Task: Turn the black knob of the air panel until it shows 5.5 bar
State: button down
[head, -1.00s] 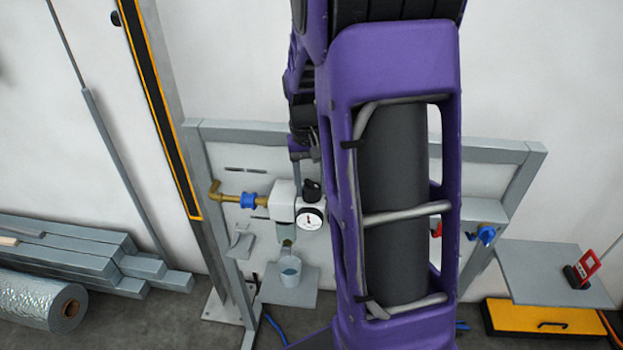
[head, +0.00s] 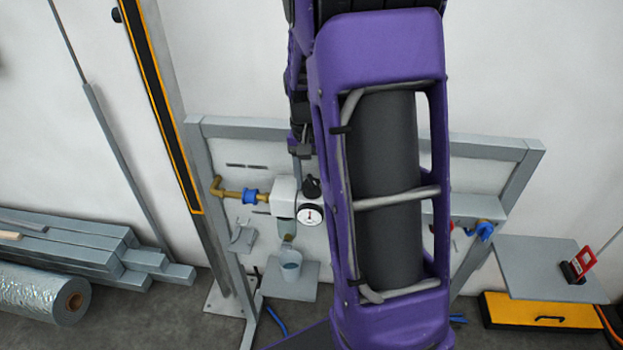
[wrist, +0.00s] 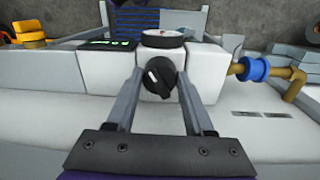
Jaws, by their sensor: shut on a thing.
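The black knob (wrist: 159,79) sits on the white regulator block of the air panel and has a pale pointer line, tilted in the wrist view. My gripper (wrist: 157,73) is shut on the knob, one grey finger on each side of it. In the head view the knob (head: 311,187) shows just above the round white pressure gauge (head: 310,215). The gauge's dark needle is visible, but its numbers are too small to read. In the wrist view the gauge (wrist: 163,39) is seen edge-on, so its reading is hidden. My arm covers the panel's middle.
A brass pipe with a blue collar (head: 249,197) enters at the left. A small cup (head: 290,262) stands on a shelf below the regulator. A blue valve (head: 484,230) is at the right. A black display with green figures (wrist: 108,44) is beside the regulator.

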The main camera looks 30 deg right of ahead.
aim_at(309, 183)
jog(key=shift+r, duration=0.1)
jog(key=c, duration=0.6)
grip_release()
jog(key=shift+o, duration=0.2)
notch_tip(309, 183, up, 17)
jog(key=p, duration=0.2)
jog(key=shift+w+a+r, duration=0.15)
jog(key=shift+w+a, duration=0.1)
jog(key=shift+a, duration=0.05)
jog(key=shift+d, duration=0.1)
